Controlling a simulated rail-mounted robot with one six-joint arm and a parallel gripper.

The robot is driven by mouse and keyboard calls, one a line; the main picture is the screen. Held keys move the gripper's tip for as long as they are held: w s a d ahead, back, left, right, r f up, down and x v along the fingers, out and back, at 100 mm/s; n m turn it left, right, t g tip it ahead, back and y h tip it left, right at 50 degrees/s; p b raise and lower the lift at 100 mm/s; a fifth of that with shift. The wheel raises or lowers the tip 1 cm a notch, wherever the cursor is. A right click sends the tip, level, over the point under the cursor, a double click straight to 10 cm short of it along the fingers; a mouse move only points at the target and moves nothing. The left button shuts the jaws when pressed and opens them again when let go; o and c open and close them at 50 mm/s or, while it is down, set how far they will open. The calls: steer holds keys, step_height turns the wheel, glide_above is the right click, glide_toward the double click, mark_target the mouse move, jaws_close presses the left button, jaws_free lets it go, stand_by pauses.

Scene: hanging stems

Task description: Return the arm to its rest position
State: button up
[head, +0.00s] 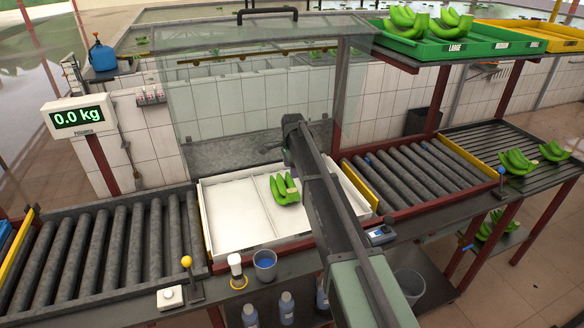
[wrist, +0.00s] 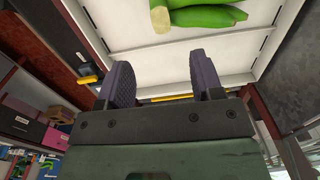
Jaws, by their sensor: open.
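My gripper shows in the wrist view (wrist: 160,82) with its two dark padded fingers spread apart and nothing between them. In the head view my arm reaches forward over the white tray, and its end (head: 288,158) is near the tray's far side; the fingers are mostly hidden there. A green banana cluster (head: 284,190) lies in the white tray (head: 228,222), just left of my arm. Part of the cluster also shows at the top of the wrist view (wrist: 205,16), apart from the fingers.
A clear screen (head: 250,100) stands behind the tray. Roller conveyors flank it left (head: 110,250) and right (head: 405,175). A scale display (head: 78,116) reads 0.0 kg. A green crate (head: 440,45) of bananas sits on the upper right shelf.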

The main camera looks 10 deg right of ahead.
steer(key=s+f+n+b, duration=0.2)
steer(key=s+n, duration=1.4)
steer(key=s, duration=2.3)
steer(key=shift+s+a+f+b, duration=0.15)
steer(key=shift+s+a+b, duration=0.15)
steer(key=shift+b, duration=0.2)
